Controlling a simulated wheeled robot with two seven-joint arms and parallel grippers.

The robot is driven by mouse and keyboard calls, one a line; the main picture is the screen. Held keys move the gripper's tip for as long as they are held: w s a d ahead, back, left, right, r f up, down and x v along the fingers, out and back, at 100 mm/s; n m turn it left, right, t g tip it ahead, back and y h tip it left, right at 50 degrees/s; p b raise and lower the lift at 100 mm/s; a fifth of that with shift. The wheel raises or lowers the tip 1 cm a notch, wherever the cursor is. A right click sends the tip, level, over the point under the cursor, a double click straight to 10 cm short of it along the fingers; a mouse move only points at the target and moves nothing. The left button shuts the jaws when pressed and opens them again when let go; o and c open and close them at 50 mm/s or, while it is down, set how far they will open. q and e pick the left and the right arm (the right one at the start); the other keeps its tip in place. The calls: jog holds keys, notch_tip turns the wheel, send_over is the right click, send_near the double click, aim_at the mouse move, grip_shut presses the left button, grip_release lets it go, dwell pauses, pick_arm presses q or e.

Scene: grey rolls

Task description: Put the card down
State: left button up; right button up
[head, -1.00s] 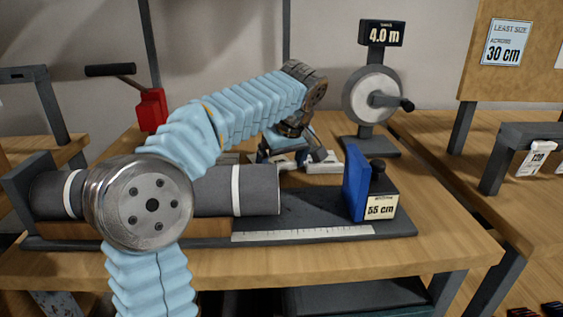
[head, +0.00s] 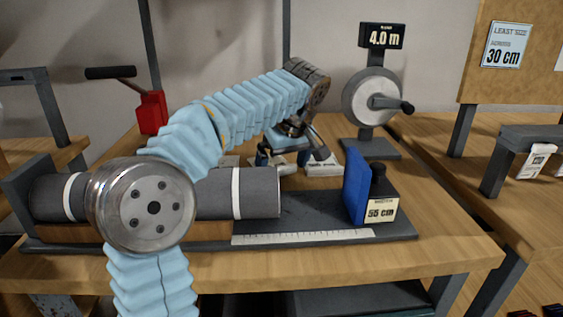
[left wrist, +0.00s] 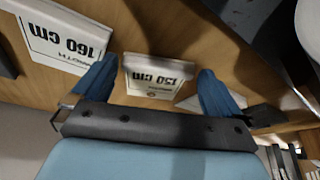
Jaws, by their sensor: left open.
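My left gripper (head: 283,157) is open over the back of the wooden bench, partly behind its own arm. In the left wrist view its two blue fingers (left wrist: 157,78) stand apart on either side of a white card reading 150 cm (left wrist: 152,76). The card appears upside down there and shows a gap to each finger. A larger white card reading 160 cm (left wrist: 62,36) is to the left of the fingers. Another pale card (left wrist: 193,102) is partly hidden by the right finger. My right gripper is not in view.
A grey roll (head: 258,190) lies on a cradle at the front of the bench. A blue-faced stop (head: 357,186) marked 55 cm stands on the dark rail. A crank wheel (head: 372,97) under a 4.0 m sign stands at the back right. A red-bodied lever (head: 151,111) is at the back left.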

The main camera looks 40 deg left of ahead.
pick_arm(q)
jog(key=p+v, duration=0.2)
jog(key=v, duration=0.9)
jog(key=shift+r, duration=0.1)
